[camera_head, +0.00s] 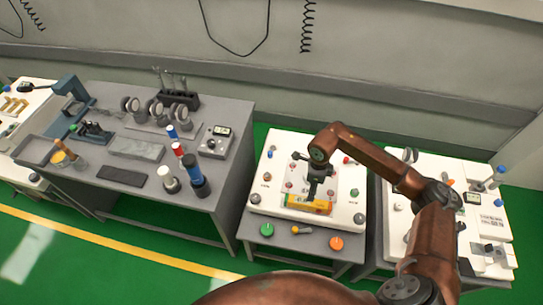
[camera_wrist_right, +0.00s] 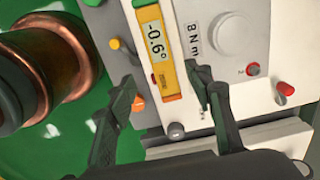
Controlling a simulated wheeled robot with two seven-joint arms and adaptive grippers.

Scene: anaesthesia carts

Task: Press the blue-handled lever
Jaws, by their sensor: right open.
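A blue knob (camera_head: 501,170) tops a thin upright part at the back right of the right-hand cart. It looks like a lever handle, but it is too small to be sure. My right gripper (camera_head: 314,192) is over the middle cart, well left of that knob, pointing down at the panel. In the right wrist view my right gripper (camera_wrist_right: 162,80) is open. An orange digital level (camera_head: 308,204) lies below it, and in the wrist view the level (camera_wrist_right: 158,50) shows between the fingers. No blue handle shows in the wrist view. My left gripper is out of view.
The middle cart's white panel (camera_head: 268,168) carries several knobs. Green (camera_head: 267,230) and orange (camera_head: 337,243) buttons sit along its front. The grey table (camera_head: 225,165) at left holds tools, including a blue press (camera_head: 72,87). My right arm covers part of the right-hand cart (camera_head: 398,240).

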